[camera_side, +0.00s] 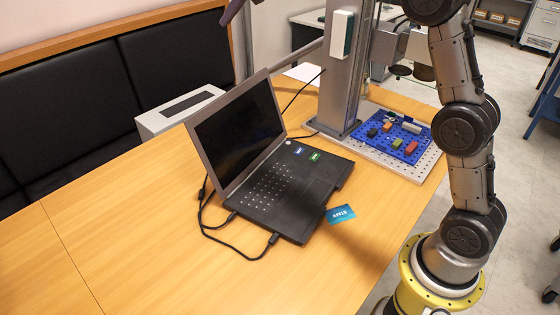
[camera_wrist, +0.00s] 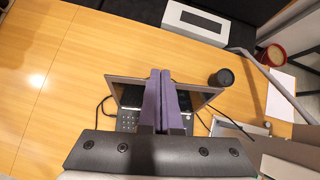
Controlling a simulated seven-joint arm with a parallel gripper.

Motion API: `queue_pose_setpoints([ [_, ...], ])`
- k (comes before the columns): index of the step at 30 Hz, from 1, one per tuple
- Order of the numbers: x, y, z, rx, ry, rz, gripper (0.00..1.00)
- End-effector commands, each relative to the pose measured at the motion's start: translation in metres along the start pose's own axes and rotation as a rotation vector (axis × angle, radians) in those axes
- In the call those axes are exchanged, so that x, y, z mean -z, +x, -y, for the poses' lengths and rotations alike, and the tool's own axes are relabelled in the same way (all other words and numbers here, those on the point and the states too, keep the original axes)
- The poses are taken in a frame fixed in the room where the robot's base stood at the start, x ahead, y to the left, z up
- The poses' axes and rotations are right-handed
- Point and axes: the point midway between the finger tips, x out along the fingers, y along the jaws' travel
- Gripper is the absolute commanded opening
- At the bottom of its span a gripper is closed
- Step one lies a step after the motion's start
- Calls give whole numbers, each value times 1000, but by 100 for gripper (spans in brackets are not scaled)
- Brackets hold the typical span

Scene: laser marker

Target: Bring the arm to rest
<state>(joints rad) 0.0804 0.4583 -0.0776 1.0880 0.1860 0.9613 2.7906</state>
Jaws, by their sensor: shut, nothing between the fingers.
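My gripper (camera_wrist: 160,73) is seen in the wrist view with its two long purple fingers pressed together, shut and empty. The fingers point toward the laptop, hiding part of its screen and keyboard. In the side view, what looks like the purple finger tips shows at the top edge, high above the table and the laptop. The rest of the gripper is out of that view. My arm rises at the right of the side view from its yellow base ring, and its upper part leaves the frame.
An open black laptop (camera_side: 283,190) with cables stands on the wooden table (camera_side: 130,235). A blue card (camera_side: 340,214) lies beside it. A metal column (camera_side: 343,85) stands behind, next to a blue tray (camera_side: 407,150) with small blocks on a perforated plate. The table's left part is clear.

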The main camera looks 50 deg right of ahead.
Motion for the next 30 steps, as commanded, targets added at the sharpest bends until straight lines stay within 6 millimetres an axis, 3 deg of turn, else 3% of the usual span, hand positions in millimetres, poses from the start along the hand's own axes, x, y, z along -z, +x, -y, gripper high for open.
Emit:
queue_pose_setpoints([
  [1, 4, -29, -8, 4, -27, 14, 0],
  [6, 34, -98, -31, 16, -225, 27, 0],
  [11, 80, -151, -52, 28, -506, 20, 0],
  [15, 135, -184, -68, 33, -811, -1, 0],
  [21, 223, -210, -88, 16, -1306, -49, 0],
  [30, 344, -205, -106, -94, -2039, -128, 0],
])
